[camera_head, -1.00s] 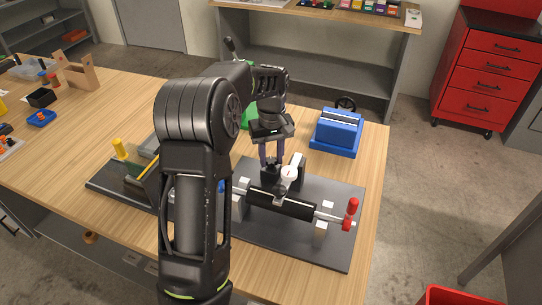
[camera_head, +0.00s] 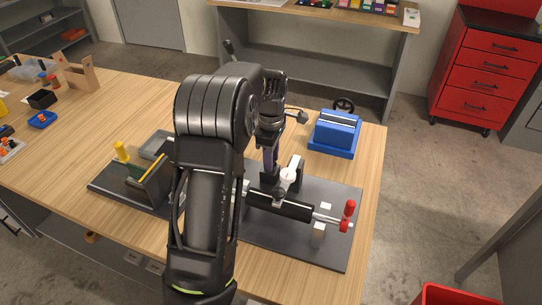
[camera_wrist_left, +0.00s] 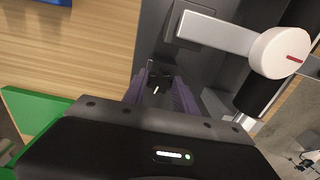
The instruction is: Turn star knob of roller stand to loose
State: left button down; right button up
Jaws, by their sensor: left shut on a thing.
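The black star knob (camera_wrist_left: 158,76) shows in the left wrist view between the two purple-grey fingers, with a small white mark on it. My left gripper (camera_wrist_left: 158,92) is shut on it from above. In the head view my left gripper (camera_head: 268,178) points down at the back of the grey base plate, and its fingers hide the knob. Beside the fingers, a light arm with a white round head (camera_head: 288,175) reaches over the black roller (camera_head: 280,205). In the wrist view this head (camera_wrist_left: 280,53) bears a red mark. My right gripper is not in view.
A red handle (camera_head: 347,215) stands at the right end of the roller. A blue device (camera_head: 336,132) with a black handwheel is behind to the right. A dark block with a yellow knob (camera_head: 122,152) is on the left. My left arm covers the plate's middle.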

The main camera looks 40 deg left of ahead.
pick_arm(q)
jog(key=shift+n+p, duration=0.3)
jog(key=shift+n, duration=0.9)
jog(key=c, duration=1)
grip_release()
jog(key=shift+r+b, duration=0.6)
jog(key=shift+r, duration=3.3)
jog(key=shift+f, duration=0.1)
